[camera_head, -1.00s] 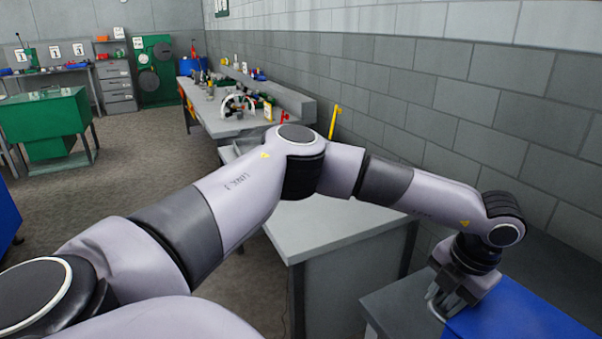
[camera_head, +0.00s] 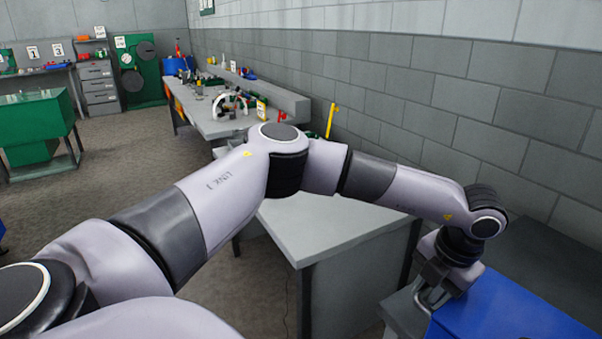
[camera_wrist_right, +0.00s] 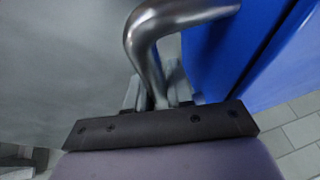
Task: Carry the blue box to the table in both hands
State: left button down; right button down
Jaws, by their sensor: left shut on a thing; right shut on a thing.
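The blue box (camera_head: 505,312) is at the lower right of the head view, cut off by the frame edge. My left gripper (camera_head: 428,300) is at its left end, shut on a metal handle of the box. In the right wrist view the blue box (camera_wrist_right: 215,55) fills the upper right. A bent metal handle (camera_wrist_right: 150,50) comes from its side down to my right gripper (camera_wrist_right: 155,100), which is shut on it. The fingertips are partly hidden behind the dark gripper body. My right arm is outside the head view.
A grey table (camera_head: 320,232) stands in front, its near top partly behind my left arm. A long workbench (camera_head: 212,125) with tools runs along the right wall. A green bench (camera_head: 35,120) stands at the left. Open carpet floor (camera_head: 130,180) lies between them.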

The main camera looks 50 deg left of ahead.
aim_at(312, 204)
jog(key=k+j, duration=0.1)
jog(key=j, duration=0.9)
jog(key=j+z, duration=0.1)
jog(key=j, duration=1.6)
